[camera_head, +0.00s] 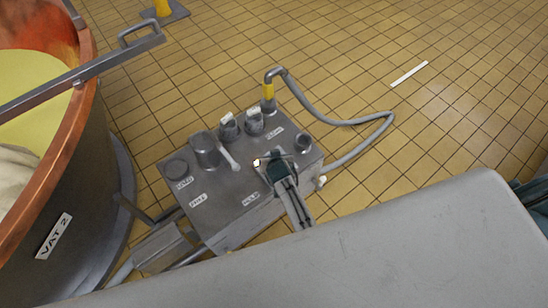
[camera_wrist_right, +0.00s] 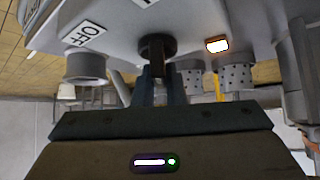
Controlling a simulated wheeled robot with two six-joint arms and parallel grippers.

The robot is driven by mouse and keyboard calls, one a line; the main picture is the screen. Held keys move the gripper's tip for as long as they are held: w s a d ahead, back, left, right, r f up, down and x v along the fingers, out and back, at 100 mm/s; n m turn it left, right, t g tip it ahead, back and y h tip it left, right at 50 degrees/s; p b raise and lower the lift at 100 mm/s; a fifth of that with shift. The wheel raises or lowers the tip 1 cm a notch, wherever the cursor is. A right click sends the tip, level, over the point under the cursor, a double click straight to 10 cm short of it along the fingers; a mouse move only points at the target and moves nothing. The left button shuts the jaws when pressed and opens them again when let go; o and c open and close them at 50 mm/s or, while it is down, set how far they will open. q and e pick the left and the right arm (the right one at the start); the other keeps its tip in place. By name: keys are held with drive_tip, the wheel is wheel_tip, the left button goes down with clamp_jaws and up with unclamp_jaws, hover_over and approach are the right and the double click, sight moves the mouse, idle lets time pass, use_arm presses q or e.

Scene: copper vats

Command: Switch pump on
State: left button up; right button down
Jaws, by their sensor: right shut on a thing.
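The metal pump control box (camera_head: 222,198) stands by the copper vat, with knobs, small white labels and a lit white lamp (camera_head: 257,163) on top. My right gripper (camera_head: 276,167) is over the right part of the box, beside the lamp. In the right wrist view, my right gripper (camera_wrist_right: 160,82) is shut on a dark round knob (camera_wrist_right: 156,46) on the box. An OFF label (camera_wrist_right: 83,33) shows to the left of the knob, and the lit lamp (camera_wrist_right: 217,45) to its right. The gripper hides the knob in the head view. My left gripper is not in view.
The copper vat (camera_head: 85,150), labelled VAT 2, fills the left side and holds something yellow. A grey hose (camera_head: 345,124) loops from the pipe at the back of the box to its right side. The tiled floor (camera_head: 450,100) beyond is mostly clear, with a white strip (camera_head: 409,74).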

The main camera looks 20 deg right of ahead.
idle(0.4)
drive_tip(key=c, duration=1.6)
unclamp_jaws()
drive_tip(key=shift+o, duration=0.6)
drive_tip(key=p+v, duration=0.9)
drive_tip(key=v, duration=0.1)
drive_tip(key=shift+s+r, duration=0.25)
drive_tip(key=shift+s, duration=0.1)
